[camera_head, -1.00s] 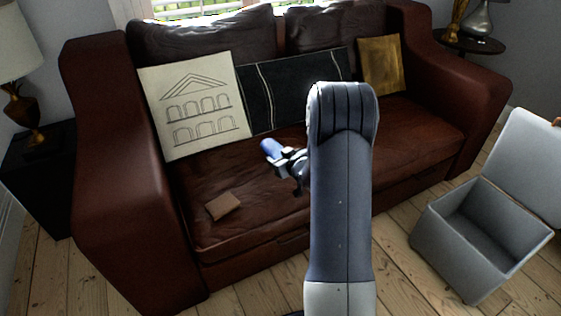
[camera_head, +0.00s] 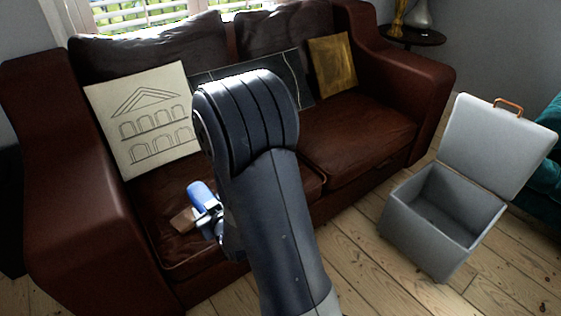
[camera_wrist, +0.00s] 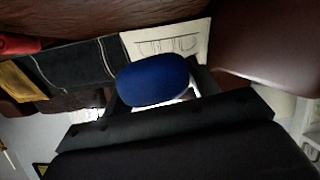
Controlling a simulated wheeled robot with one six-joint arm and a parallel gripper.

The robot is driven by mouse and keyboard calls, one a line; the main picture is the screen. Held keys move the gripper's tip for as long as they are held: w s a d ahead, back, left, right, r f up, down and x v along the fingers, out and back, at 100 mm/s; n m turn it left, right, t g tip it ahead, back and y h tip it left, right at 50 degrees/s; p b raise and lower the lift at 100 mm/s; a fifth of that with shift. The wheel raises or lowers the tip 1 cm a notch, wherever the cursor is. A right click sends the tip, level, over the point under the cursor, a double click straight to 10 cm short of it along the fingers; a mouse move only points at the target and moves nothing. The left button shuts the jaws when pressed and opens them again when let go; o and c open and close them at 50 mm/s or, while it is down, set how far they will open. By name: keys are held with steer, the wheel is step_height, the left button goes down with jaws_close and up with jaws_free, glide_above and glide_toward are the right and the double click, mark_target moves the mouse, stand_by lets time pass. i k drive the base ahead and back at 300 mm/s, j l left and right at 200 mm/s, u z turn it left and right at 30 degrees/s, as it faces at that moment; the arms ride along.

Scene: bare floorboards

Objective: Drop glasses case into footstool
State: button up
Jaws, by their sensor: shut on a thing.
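The blue glasses case (camera_head: 201,195) is held in my gripper (camera_head: 208,214), to the left of my arm and over the left part of the sofa seat as seen in the head view. In the wrist view the glasses case (camera_wrist: 153,81) shows as a rounded blue shape between the fingers, which are partly hidden behind it. The footstool (camera_head: 437,222) is a grey open box on the floor at the right, with its lid raised and its inside looking empty. My gripper is well to the left of it.
The dark red leather sofa (camera_head: 362,127) fills the left and middle, with several cushions. A brown flat item (camera_head: 183,221) lies on its seat, partly hidden by my gripper. A teal piece of furniture (camera_head: 543,172) stands right of the footstool. Bare floorboards (camera_head: 352,262) lie before the sofa.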

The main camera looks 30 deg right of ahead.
mark_target(451, 230)
steer(key=z, duration=1.15)
steer(key=i+l+z, duration=0.3)
steer(key=l, duration=0.2)
steer(key=i+l+z, duration=0.35)
steer(key=i+l, duration=0.15)
steer(key=l, duration=0.15)
